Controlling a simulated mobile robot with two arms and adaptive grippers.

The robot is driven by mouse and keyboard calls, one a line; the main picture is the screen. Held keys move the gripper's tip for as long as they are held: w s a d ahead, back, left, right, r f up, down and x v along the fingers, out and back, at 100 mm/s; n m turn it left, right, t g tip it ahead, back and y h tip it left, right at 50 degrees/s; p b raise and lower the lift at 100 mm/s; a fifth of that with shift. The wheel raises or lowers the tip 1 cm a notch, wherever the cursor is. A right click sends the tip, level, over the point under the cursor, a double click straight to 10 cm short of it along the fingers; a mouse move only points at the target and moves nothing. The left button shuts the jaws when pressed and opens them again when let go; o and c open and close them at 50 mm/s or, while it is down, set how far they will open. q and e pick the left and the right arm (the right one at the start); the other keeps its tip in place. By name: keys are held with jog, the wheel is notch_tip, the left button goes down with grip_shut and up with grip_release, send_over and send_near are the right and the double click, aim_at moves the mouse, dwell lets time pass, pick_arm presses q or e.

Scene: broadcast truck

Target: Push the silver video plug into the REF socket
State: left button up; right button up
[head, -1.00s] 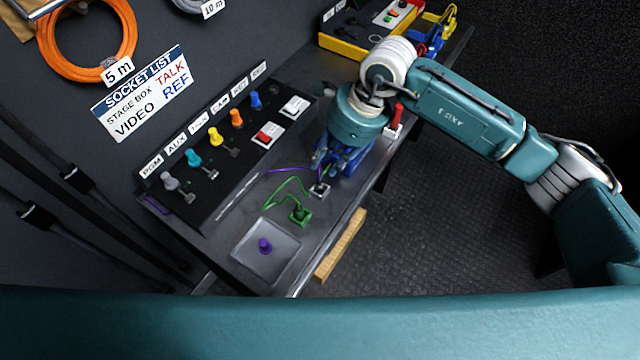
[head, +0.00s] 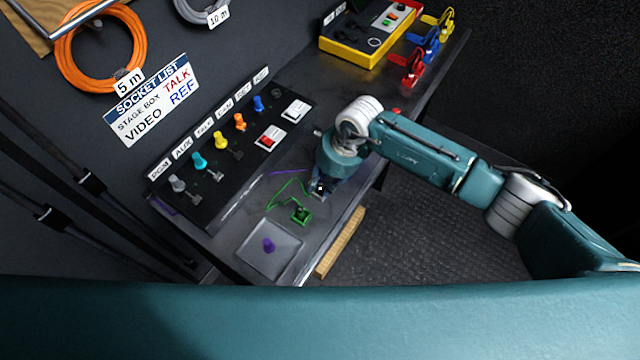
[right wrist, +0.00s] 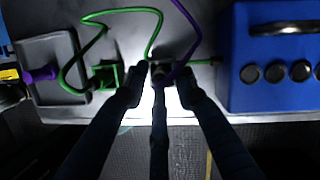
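A small dark block with a pale top, holding a plug (head: 319,188), sits at the bench's front edge. A purple cable runs to it; its silver colour is not clear. My right gripper (head: 320,187) is over it, pointing down. In the right wrist view, the right gripper's fingers (right wrist: 162,85) stand apart on either side of the plug (right wrist: 163,70), with gaps visible; contact cannot be told. The labelled socket panel (head: 215,185) lies at the back, with a dark, empty-looking socket (head: 278,93) at its far right end. My left gripper is not in view.
A green plug block (head: 300,213) and a grey tray (head: 284,262) with a purple peg (head: 268,245) are close by. A blue box (right wrist: 270,60) stands right of the gripper. A yellow case (head: 350,52) is at the back.

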grip_shut()
jog(key=shift+r, duration=0.15)
